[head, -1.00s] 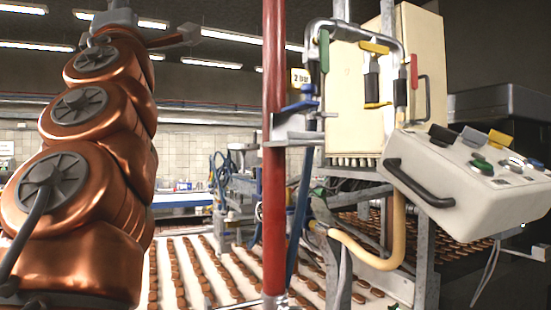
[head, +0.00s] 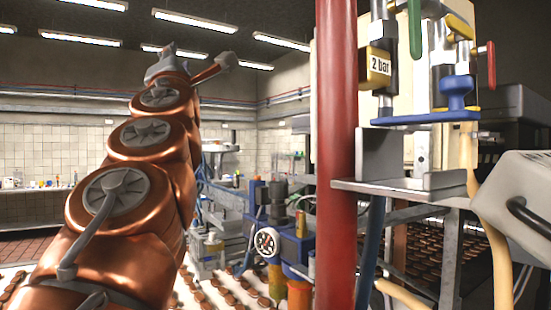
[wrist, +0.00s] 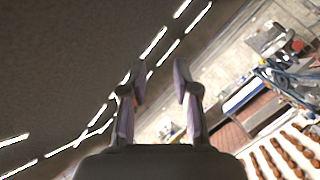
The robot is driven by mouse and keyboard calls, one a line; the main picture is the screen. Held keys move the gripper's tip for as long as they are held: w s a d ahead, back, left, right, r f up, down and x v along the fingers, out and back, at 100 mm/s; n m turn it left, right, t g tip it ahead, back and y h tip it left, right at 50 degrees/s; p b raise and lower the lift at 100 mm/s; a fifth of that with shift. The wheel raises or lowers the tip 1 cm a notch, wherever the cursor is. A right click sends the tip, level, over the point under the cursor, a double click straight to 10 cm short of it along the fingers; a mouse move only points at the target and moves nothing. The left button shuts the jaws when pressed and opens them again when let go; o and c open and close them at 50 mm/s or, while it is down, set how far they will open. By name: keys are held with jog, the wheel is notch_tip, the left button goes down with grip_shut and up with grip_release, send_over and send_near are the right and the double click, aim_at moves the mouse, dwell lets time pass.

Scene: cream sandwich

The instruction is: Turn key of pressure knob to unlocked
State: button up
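Farther back, a blue valve assembly has a white handwheel (head: 267,241). I cannot tell which of these is the pressure knob, and I make out no key. In the wrist view, my gripper (wrist: 159,75) is open, with nothing between its fingers. It points towards the ceiling and far wall, away from these parts. The head view does not clearly show its fingers.
A red vertical post (head: 336,150) stands left of the piping. A grey metal bracket (head: 400,185) juts out beside it. A white box (head: 520,205) with a dark handle is at the right edge. A conveyor with rows of brown biscuits (head: 225,290) runs low.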

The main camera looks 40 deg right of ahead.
jog(key=w+d+f+n+g+h+p, duration=0.1)
jog(key=d+f+n+g+p, duration=0.15)
jog(key=d+f, duration=0.4)
jog(key=w+d+f+n+g+h+p, duration=0.1)
jog(key=d+f+g+h+p, duration=0.2)
jog(key=d, duration=0.6)
jog(key=s+d+f+n+g+y+p, duration=0.1)
jog(key=d+f+n+g+p, duration=0.1)
jog(key=d+f, duration=0.3)
jog(key=d+f+n+g+y+p, duration=0.1)
jog(key=d+f+n+g+p, duration=0.15)
jog(key=f, duration=0.55)
jog(key=shift+p+x, duration=1)
jog(key=shift+x, duration=2.7)
jog(key=shift+s+d+r, duration=0.1)
jog(key=shift+r, duration=0.1)
jog(key=shift+c, duration=0.2)
grip_shut()
